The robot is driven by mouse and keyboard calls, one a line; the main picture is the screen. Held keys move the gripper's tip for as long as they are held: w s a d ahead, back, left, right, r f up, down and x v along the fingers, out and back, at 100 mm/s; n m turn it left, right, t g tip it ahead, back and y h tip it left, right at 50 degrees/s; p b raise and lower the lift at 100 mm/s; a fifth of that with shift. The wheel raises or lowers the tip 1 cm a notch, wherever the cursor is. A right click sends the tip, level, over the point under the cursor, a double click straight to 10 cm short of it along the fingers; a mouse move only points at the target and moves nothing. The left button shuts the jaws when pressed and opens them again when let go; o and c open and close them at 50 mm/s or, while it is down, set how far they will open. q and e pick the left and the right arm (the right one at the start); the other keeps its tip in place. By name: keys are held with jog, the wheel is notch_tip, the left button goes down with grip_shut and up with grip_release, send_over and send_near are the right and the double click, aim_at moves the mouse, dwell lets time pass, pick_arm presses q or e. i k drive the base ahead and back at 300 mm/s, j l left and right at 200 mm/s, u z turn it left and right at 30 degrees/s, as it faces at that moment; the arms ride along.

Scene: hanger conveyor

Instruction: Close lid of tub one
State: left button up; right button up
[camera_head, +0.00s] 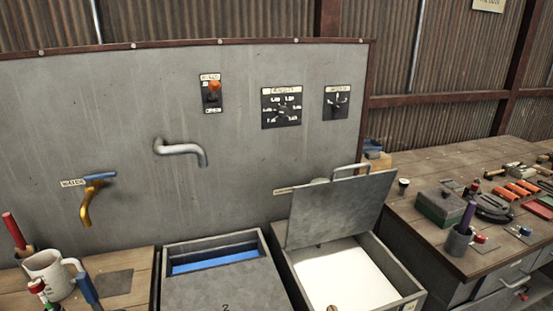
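The tub on the right (400,268) stands open, with a white surface (345,275) showing inside. Its grey metal lid (340,212) is raised and tilted at the back of the tub, with a handle (350,168) showing at its top edge. Neither of my grippers is in view.
A tap (182,149) and a yellow valve with a blue handle (92,195) are on the metal panel (150,100). A mug (45,272) stands on the left bench. The right workbench (415,170) is crowded with tools and a grey-green box (440,205).

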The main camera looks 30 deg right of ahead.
aim_at(321, 213)
jog(key=z, duration=1.25)
